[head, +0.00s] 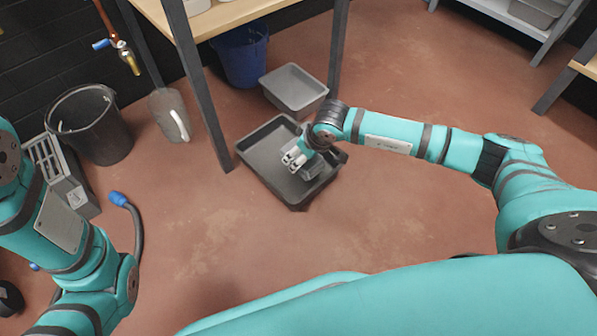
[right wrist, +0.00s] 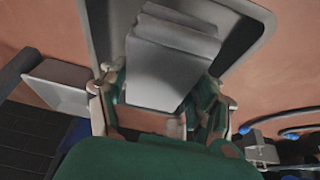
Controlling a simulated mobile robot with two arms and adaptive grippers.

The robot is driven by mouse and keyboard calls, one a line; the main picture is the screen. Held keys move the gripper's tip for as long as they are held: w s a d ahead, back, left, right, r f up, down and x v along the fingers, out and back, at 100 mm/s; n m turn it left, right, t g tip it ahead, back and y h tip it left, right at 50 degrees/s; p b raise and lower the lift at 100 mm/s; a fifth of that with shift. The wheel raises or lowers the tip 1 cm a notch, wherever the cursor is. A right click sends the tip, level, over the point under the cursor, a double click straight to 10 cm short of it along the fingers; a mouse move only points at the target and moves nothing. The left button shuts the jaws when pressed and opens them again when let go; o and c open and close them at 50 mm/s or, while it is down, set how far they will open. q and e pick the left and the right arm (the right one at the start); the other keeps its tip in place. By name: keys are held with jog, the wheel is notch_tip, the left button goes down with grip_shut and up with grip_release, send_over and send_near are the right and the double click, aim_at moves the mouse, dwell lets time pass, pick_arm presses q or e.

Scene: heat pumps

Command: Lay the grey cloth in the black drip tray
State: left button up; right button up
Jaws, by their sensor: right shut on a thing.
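The black drip tray (head: 262,172) lies on the floor by the leg of the workbench. My right gripper (head: 301,161) is over the tray's inside, reaching in from the right. It is shut on the grey cloth (head: 313,171), which is partly hidden by the gripper in the head view. In the right wrist view the folded grey cloth (right wrist: 163,65) sits between the two fingers, with the tray (right wrist: 98,32) around and behind it. I cannot tell whether the cloth touches the tray floor. My left arm shows at the left, but its gripper is out of view.
A grey bin (head: 293,90) stands just behind the tray, and a blue bucket (head: 240,55) is under the workbench (head: 215,25). A black bucket (head: 92,125) and a grey unit (head: 62,176) stand at the left. The floor in front of the tray is clear.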

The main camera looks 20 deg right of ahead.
aim_at(310, 161)
notch_tip(310, 161, down, 7)
jog(key=b, duration=0.4)
jog(key=shift+r, duration=0.3)
jog(key=shift+f, duration=0.15)
jog(key=o, duration=1.3)
jog(key=shift+c, duration=0.2)
jog(key=shift+r+p, duration=0.4)
jog(key=shift+r, duration=0.05)
jog(key=p+v, duration=0.7)
jog(key=v, duration=0.4)
jog(key=shift+s+d+r, duration=0.1)
jog(key=shift+s+r, duration=0.05)
jog(key=shift+s, duration=0.05)
